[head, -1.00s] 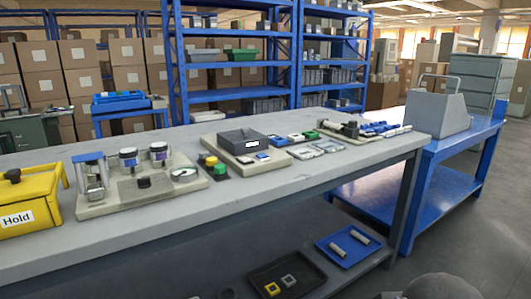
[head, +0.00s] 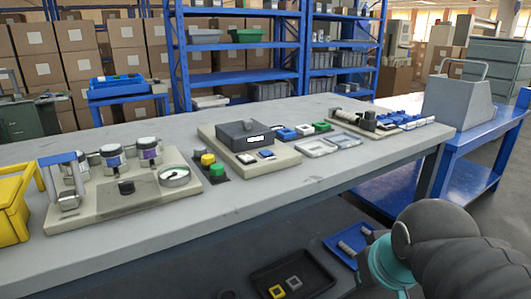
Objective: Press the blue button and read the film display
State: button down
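My gripper is not in view; only dark links of my arm with a teal joint show at the lower right. A dark grey box (head: 244,134) sits on a beige plate (head: 290,158) on the grey bench. A small white panel (head: 254,139) is on its front; it may be the film display, but no text is readable. Just in front of it is a small blue-topped piece (head: 266,154). Another blue-and-white block (head: 285,133) lies to the right. I cannot tell which of these is the blue button.
A beige board with jars and a gauge (head: 174,176) stands left, beside yellow (head: 208,159) and green (head: 217,170) knobs. A yellow box (head: 12,210) is at the far left. A black tray (head: 318,278) and a blue tray (head: 335,241) lie below the bench.

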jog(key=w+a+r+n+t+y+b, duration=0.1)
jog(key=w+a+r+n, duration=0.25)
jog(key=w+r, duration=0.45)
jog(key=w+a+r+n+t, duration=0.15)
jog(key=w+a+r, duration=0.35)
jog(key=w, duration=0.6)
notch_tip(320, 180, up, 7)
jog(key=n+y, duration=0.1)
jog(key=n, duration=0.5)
send_over(266, 153)
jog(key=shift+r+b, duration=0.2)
jog(key=shift+b, duration=0.15)
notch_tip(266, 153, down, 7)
jog(key=b, duration=0.7)
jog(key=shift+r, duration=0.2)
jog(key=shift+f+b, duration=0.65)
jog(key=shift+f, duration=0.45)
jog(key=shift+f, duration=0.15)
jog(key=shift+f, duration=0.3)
